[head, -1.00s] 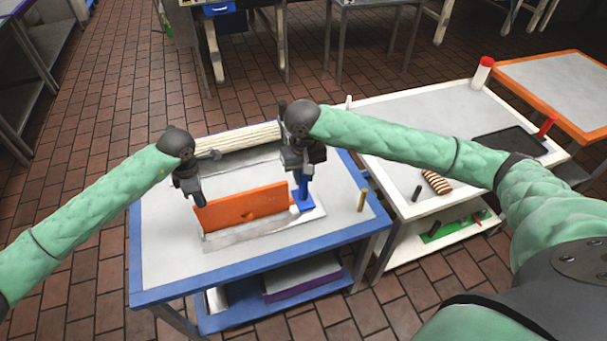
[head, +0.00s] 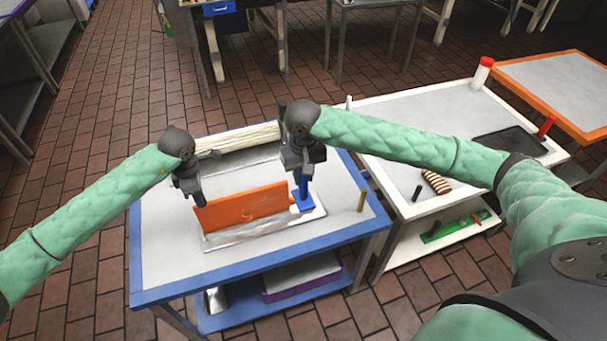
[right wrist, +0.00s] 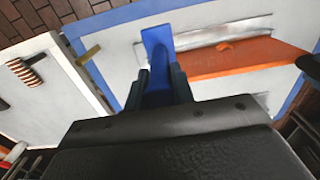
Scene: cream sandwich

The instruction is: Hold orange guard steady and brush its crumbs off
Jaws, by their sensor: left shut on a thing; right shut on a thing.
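The orange guard (head: 245,208) stands on edge on a pale metal tray (head: 262,236) on the blue-edged table. My left gripper (head: 198,200) is shut on its left end. My right gripper (head: 300,174) is shut on a blue brush (head: 306,204), upright by the guard's right end. In the right wrist view, the brush (right wrist: 158,42) sticks out between the fingers of my right gripper (right wrist: 160,82). The guard (right wrist: 235,58) lies right of it there, with a small orange lump at its edge. I cannot tell whether the bristles touch the guard, and I cannot make out crumbs clearly.
A cream ribbed roll (head: 240,137) lies along the table's back. A short yellowish post (head: 362,200) stands at the right edge. A white-edged table (head: 400,208) with a striped roll (head: 436,182) and a black tray (head: 508,145) stands to the right. The blue-edged table's left part is clear.

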